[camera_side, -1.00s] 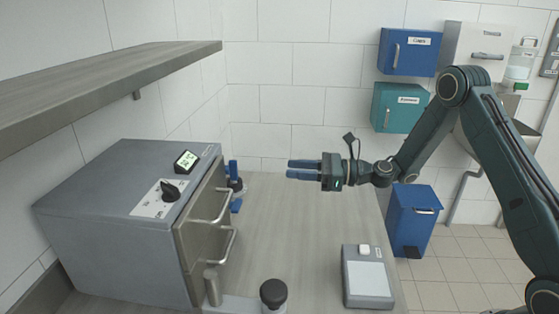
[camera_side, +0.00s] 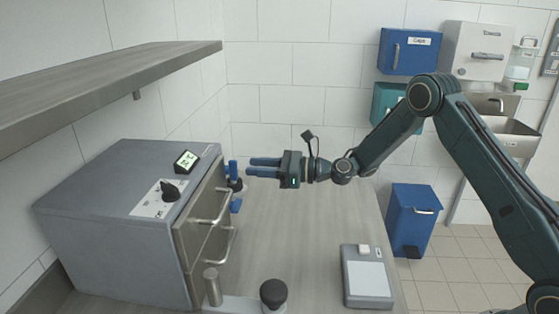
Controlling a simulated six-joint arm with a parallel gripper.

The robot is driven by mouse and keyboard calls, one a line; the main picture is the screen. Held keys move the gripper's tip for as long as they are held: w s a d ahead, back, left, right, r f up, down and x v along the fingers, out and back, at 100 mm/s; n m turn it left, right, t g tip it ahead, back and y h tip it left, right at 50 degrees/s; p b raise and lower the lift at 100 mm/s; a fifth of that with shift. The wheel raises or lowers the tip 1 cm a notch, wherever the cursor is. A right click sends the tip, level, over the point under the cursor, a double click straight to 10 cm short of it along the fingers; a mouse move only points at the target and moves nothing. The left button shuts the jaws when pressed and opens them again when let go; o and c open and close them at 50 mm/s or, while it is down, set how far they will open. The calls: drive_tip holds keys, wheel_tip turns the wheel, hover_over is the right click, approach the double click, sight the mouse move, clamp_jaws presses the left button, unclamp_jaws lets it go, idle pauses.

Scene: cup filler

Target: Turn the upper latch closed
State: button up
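The grey machine (camera_side: 110,235) stands at the left of the bench. Its front has two metal bar handles, an upper one (camera_side: 222,205) and a lower one (camera_side: 231,245).
A grey scale (camera_side: 367,280) lies at the front right of the bench, and a black-topped cylinder (camera_side: 273,295) stands at the front. A shelf (camera_side: 100,85) overhangs the machine. The middle bench is clear. A blue bin (camera_side: 413,222) stands on the floor.

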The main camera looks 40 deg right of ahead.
sight(237, 166)
drive_tip(key=shift+x, duration=2.05)
drive_tip(key=shift+c, duration=0.2)
clamp_jaws()
